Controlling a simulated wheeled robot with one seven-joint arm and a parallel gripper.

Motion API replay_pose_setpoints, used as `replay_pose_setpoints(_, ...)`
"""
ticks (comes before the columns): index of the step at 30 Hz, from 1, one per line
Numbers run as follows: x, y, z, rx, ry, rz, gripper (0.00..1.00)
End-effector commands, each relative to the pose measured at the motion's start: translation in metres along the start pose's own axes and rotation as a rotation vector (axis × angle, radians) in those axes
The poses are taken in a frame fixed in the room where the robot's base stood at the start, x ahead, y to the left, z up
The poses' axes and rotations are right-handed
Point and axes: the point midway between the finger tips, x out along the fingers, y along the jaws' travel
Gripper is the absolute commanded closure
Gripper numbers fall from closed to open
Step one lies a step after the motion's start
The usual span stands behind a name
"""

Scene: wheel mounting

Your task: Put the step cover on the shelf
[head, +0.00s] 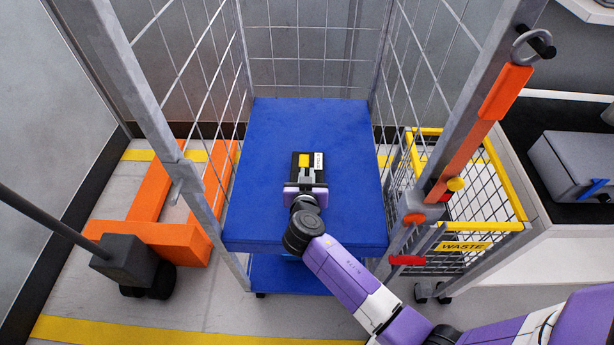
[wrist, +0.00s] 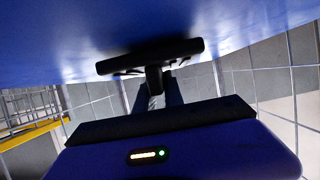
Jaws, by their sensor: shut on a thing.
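The blue shelf (head: 260,135) is the upper deck of a wire-sided cage trolley. My gripper (head: 306,184) is over the middle of this shelf, reaching in from the front. It is shut on a small dark piece with a yellow patch and a white label, which I take for the step cover (head: 298,161). In the wrist view a dark bar (wrist: 150,57) shows at the gripper's end, close to the blue shelf surface (wrist: 60,35). I cannot tell whether the piece touches the shelf. My gripper hides part of it.
Metal posts and mesh walls close the shelf at left (head: 213,70), back and right. A lower blue deck (head: 285,275) is below. An orange pallet truck (head: 165,235) stands left. A yellow-rimmed waste basket (head: 465,245) stands right. The shelf around the piece is clear.

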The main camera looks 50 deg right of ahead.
Motion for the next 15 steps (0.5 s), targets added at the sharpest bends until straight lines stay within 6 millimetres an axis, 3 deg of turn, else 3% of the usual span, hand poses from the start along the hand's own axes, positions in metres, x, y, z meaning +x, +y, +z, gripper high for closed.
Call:
replay_pose_setpoints(14, 0.0031, -0.0003, 0.0066, 0.001, 0.001, 0.000, 1.00)
replay_pose_setpoints(15, 0.0025, -0.0001, 0.0055, 0.001, 0.001, 0.000, 0.80)
